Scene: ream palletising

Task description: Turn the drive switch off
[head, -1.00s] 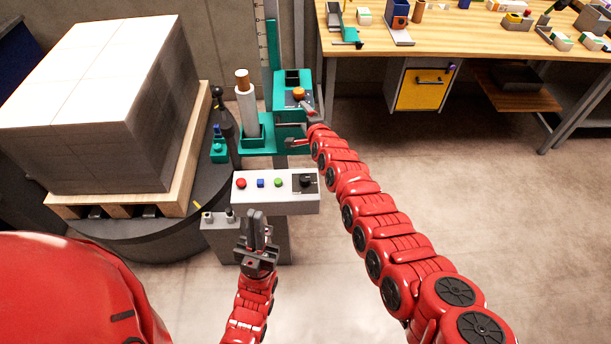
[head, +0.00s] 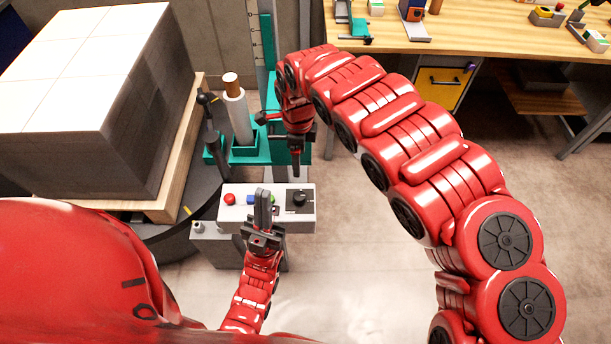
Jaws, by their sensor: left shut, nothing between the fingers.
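A pale grey control box (head: 276,222) stands in the middle of the head view. A black rotary switch (head: 300,198) sits on a dark plate at the right end of its top. A red button (head: 230,199) is at its left end; a blue and a green button are partly hidden by my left gripper. My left gripper (head: 263,203) is shut and empty, pointing up in front of the box's middle. My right gripper (head: 296,165) points down just behind the box, near the switch and seemingly apart from it. Its fingers overlap, so its opening is unclear.
A wrapped ream stack (head: 95,95) on a wooden pallet (head: 183,165) stands left on a dark round turntable (head: 205,195). A teal machine (head: 270,151) with a white roll (head: 237,113) is behind the box. A workbench (head: 480,30) is at the back right.

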